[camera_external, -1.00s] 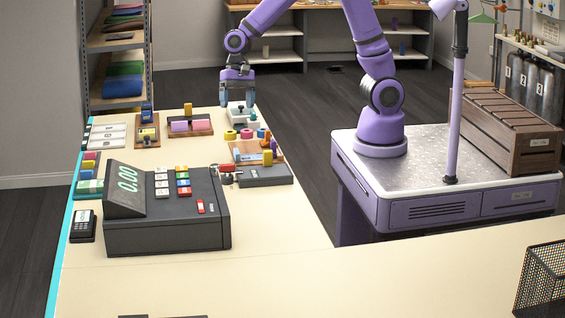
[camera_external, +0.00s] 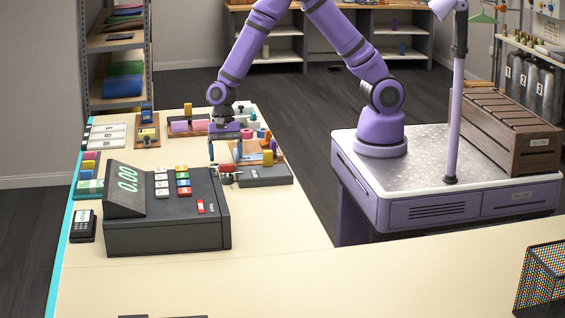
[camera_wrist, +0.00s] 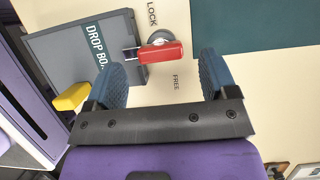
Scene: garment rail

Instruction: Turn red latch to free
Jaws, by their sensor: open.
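The red latch (camera_wrist: 161,52) lies across a round grey pivot beside the drop box (camera_wrist: 85,50) in the wrist view. The word LOCK is printed above it and FREE below it. One end of the latch is against the box's edge. The latch shows small and red in the external view (camera_external: 226,168), at the left end of the dark box (camera_external: 265,177). My gripper (camera_wrist: 162,80) is open, its two blue fingers apart with nothing between them. The latch lies just beyond the fingertips, roughly between them. In the external view my gripper (camera_external: 226,153) is above and behind the latch.
A yellow block (camera_wrist: 72,96) sits by the box, close to my left finger. The cash register (camera_external: 165,208) stands in front and left of the latch. Trays with coloured pieces are behind. The counter in front right (camera_external: 280,235) is clear.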

